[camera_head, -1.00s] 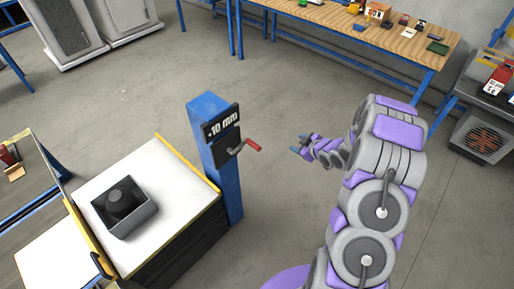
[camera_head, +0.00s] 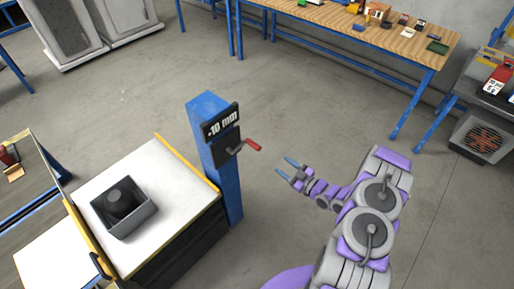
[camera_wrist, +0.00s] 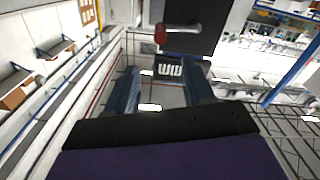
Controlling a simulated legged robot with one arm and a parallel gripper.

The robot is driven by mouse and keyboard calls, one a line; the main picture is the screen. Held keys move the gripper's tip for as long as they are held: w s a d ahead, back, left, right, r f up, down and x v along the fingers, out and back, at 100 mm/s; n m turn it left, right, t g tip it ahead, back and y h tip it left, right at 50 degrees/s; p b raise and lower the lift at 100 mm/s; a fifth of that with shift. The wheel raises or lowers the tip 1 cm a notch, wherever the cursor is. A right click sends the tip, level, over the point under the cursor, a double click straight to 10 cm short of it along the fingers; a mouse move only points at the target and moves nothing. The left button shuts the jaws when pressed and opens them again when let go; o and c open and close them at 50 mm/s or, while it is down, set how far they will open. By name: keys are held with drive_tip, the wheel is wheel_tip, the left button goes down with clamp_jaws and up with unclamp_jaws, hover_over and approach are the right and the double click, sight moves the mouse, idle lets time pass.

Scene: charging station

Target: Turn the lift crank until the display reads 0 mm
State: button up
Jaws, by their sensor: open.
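The lift crank (camera_head: 244,147) sticks out of a dark plate on the blue lift column (camera_head: 227,186), with its red handle (camera_head: 253,145) pointing right. Above it the display (camera_head: 221,123) reads 10 mm, with a small mark in front that looks like a minus. My gripper (camera_head: 285,167) is open and empty, to the right of the red handle and a little lower in the picture, apart from it. In the wrist view the red handle (camera_wrist: 160,34) is at the top, beyond the spread fingers (camera_wrist: 162,75). Part of the display shows between the fingers.
A white-topped lift table (camera_head: 170,185) with a grey box (camera_head: 125,226) stands left of the column. A wooden workbench (camera_head: 335,18) with several items is at the back. Open floor lies between the column and my arm.

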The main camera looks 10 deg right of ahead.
sight(257, 147)
drive_tip(key=b+x, duration=0.3)
drive_tip(key=x, duration=1.2)
drive_tip(key=shift+w+a, duration=0.15)
drive_tip(key=shift+w, duration=0.05)
drive_tip(key=shift+c, duration=0.5)
clamp_jaws()
